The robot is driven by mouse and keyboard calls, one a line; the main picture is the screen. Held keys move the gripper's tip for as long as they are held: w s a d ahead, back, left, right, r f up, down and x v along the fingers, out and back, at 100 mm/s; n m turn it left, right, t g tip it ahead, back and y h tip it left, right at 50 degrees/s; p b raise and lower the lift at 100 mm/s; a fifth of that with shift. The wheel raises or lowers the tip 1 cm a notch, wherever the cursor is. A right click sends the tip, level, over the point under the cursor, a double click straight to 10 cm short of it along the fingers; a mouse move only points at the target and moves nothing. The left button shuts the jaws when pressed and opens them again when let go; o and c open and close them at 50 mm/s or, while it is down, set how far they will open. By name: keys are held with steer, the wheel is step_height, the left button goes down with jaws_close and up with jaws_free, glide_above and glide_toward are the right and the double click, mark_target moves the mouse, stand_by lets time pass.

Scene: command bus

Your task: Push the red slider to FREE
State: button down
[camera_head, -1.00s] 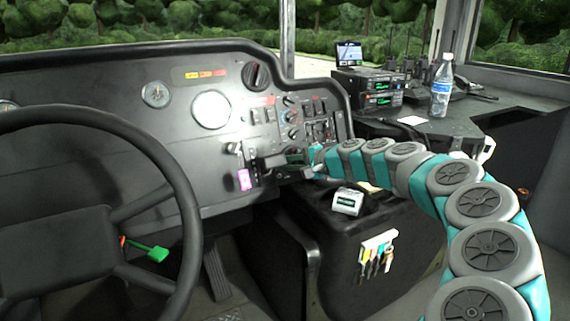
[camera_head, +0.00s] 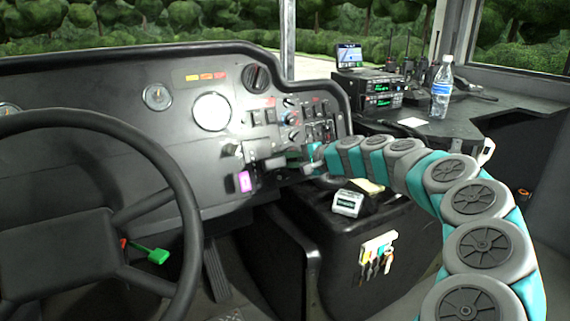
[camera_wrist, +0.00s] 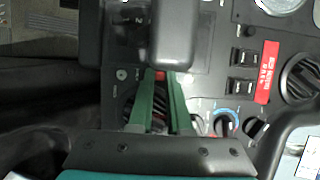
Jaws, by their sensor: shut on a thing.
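In the wrist view a small red piece (camera_wrist: 160,76), which looks like the red slider, shows between the tips of my gripper (camera_wrist: 161,84). The two long green fingers are close together on it. A grey block-like handle (camera_wrist: 174,28) overhangs the fingertips and hides the panel beyond them. I cannot read a FREE mark. In the head view my gripper (camera_head: 292,158) reaches the lower right of the dashboard (camera_head: 120,110), and the slider is hidden there.
Switches and knobs (camera_head: 290,118) sit just above my gripper. A pink tag (camera_head: 243,181) hangs to its left. The steering wheel (camera_head: 165,150) is further left. A black console (camera_head: 330,235) with a small white device (camera_head: 348,203) stands below my arm. A bottle (camera_head: 442,88) stands on the right counter.

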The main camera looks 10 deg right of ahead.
steer(key=shift+w+r, duration=0.2)
steer(key=shift+r, duration=0.45)
steer(key=c, duration=0.8)
jaws_free()
steer(key=shift+f, duration=0.1)
steer(key=shift+c, duration=0.2)
steer(key=v, duration=0.7)
steer(key=shift+s+d, duration=0.25)
steer(key=shift+s, duration=0.05)
